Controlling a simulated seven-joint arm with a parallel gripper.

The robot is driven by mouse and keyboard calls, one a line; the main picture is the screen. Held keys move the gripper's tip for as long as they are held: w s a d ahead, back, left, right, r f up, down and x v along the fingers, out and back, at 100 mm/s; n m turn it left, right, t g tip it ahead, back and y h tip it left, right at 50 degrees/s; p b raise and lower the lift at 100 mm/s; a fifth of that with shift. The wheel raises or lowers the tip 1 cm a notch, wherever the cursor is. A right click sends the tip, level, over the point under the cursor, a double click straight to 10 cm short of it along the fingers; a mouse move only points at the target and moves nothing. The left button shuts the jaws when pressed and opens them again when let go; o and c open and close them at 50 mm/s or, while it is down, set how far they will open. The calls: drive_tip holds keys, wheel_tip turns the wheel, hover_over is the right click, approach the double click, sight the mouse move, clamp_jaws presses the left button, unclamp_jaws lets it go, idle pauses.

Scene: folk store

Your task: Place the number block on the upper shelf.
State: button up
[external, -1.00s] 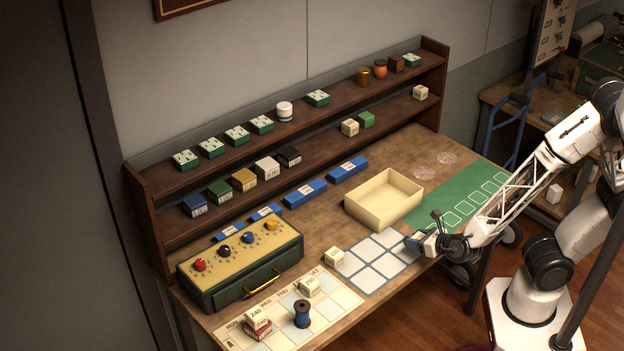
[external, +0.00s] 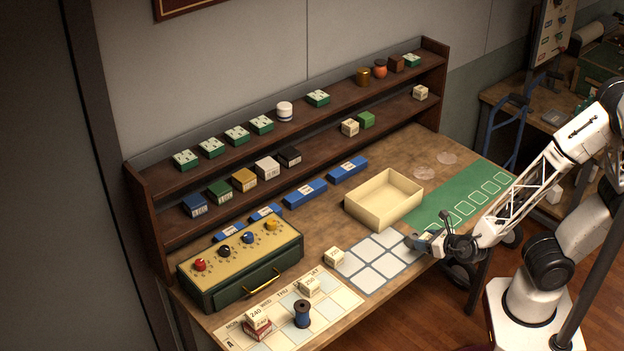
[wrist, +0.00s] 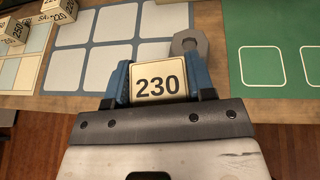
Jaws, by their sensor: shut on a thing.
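A cream number block marked 230 (wrist: 157,85) sits between the blue fingers of my gripper (wrist: 160,88) in the wrist view. My gripper is shut on it, with its number face toward the camera. In the external view, my gripper (external: 424,240) is at the front right edge of the grey grid mat (external: 362,270). The height of the block over the table is hard to tell. The upper shelf (external: 342,93) is at the back of the table, well away from my gripper. It bears several green blocks (external: 237,135) and a white jar (external: 284,111).
A cream tray (external: 384,218) stands behind the grid mat. A grey hexagonal piece (wrist: 189,42) lies just beyond my gripper. A green control box (external: 240,264) stands at the left. Other cream blocks (external: 334,257) and a blue spool (external: 302,314) are near the front. The lower shelf holds several coloured blocks.

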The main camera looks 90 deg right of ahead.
drive_tip(key=w+d+r, duration=0.5)
drive_tip(key=d+r, duration=0.6)
drive_tip(key=r, duration=0.1)
drive_tip(key=w+d+r+m, duration=0.1)
drive_tip(key=w+d+r, duration=0.5)
drive_tip(key=d+r, duration=0.5)
drive_tip(key=w+d+r+g+h, duration=0.1)
drive_tip(key=w+d+r, duration=0.5)
drive_tip(key=d+r, duration=0.6)
wheel_tip(320, 180, up, 2)
drive_tip(key=shift+r, duration=0.15)
drive_tip(key=shift+w, duration=0.1)
hover_over(338, 92)
drive_tip(key=shift+f, duration=0.75)
drive_tip(key=shift+f, duration=0.1)
